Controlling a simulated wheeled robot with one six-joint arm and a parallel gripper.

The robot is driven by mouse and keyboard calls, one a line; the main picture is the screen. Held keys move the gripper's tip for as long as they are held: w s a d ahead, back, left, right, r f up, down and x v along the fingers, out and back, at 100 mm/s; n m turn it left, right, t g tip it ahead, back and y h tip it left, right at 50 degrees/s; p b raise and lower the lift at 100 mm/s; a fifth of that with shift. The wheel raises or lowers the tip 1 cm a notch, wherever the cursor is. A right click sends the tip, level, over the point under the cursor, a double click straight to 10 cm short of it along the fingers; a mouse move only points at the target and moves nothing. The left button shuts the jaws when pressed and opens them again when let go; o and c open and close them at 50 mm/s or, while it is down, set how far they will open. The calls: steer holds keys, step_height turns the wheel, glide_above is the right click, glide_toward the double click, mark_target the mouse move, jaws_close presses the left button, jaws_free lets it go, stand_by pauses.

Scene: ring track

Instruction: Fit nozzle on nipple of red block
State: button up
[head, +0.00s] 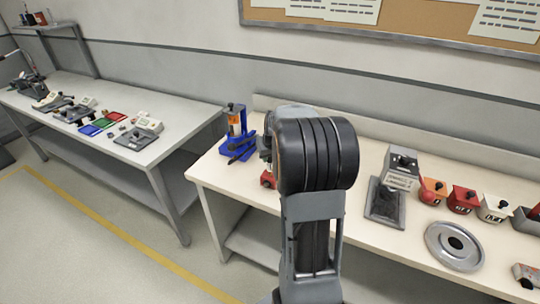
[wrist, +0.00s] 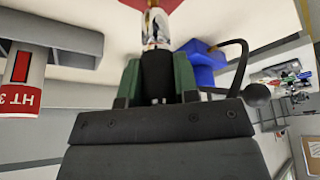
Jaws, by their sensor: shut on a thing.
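In the wrist view my gripper (wrist: 157,80) has its green-padded fingers closed on the nozzle (wrist: 157,30), a part with a dark body and a shiny metal front. The nozzle points to the top of the picture, toward a red surface (wrist: 180,4) cut off at the top edge, perhaps the red block. I cannot tell whether the nozzle touches it; no nipple can be made out. In the head view a small red part (head: 267,180) shows at the left edge of my arm, which hides the rest and my gripper.
A blue stand (head: 238,145) is on the bench (head: 230,180) left of my arm; a blue body (wrist: 205,68) shows near the nozzle. Right of my arm are a grey device (head: 385,200), several small boxes and a metal ring (head: 435,240).

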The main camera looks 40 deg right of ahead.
steer(key=shift+f+b, duration=0.85)
steer(key=shift+f, duration=0.15)
stand_by(0.7)
steer(key=o, duration=1.1)
steer(key=shift+c, duration=0.2)
steer(key=v, duration=1.4)
steer(key=s+a+f+n+p, duration=0.1)
steer(key=s+a+f, duration=0.2)
steer(key=s+a, duration=0.3)
steer(key=s+a+f+n+y+p, duration=0.1)
steer(key=s+a, duration=0.6)
steer(key=a, duration=0.8)
steer(key=shift+a+f+n+g+p, duration=0.4)
steer(key=shift+f+n, duration=0.4)
steer(key=shift+f, duration=0.2)
